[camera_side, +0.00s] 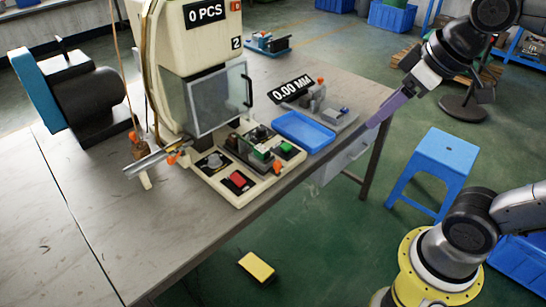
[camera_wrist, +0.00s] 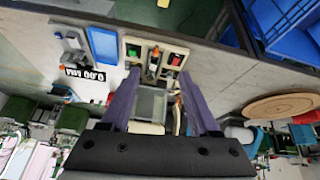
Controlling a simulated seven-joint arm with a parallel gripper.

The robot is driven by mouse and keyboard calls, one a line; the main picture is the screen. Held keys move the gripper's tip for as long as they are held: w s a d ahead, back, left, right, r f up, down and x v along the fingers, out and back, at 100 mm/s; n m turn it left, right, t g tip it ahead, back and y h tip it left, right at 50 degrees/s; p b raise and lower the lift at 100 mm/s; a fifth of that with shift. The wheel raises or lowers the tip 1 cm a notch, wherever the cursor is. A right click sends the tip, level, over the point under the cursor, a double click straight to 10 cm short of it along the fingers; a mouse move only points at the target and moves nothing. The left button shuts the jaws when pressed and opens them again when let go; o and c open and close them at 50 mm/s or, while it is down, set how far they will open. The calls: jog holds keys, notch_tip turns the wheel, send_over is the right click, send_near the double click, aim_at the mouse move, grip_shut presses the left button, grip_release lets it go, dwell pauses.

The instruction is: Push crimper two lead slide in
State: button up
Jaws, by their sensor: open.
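The crimper marked 2 (camera_side: 205,60) is a cream machine on the table with a clear guard (camera_side: 218,98) over its front. On its base plate, a small slide-like part with an orange tip (camera_side: 277,167) sits among green and red buttons; I cannot tell for sure that this is the lead slide, or how far in it is. It also shows in the wrist view (camera_wrist: 153,62).
A blue tray (camera_side: 303,131) lies right of the crimper base, beside a gauge fixture with a 0.00 MM sign (camera_side: 290,89). A reel unit (camera_side: 80,90) stands at the left. A blue stool (camera_side: 434,165) and a yellow block (camera_side: 257,266) are on the floor. The front tabletop is clear.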

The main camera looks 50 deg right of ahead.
jog(key=w+r+g, duration=0.1)
jog(key=w+r, duration=0.1)
jog(key=w, duration=0.7)
jog(key=n+g, duration=0.2)
jog(key=g, duration=0.3)
send_over(277, 162)
notch_tip(277, 162, down, 16)
notch_tip(277, 162, down, 14)
jog(key=shift+f, duration=0.1)
grip_shut()
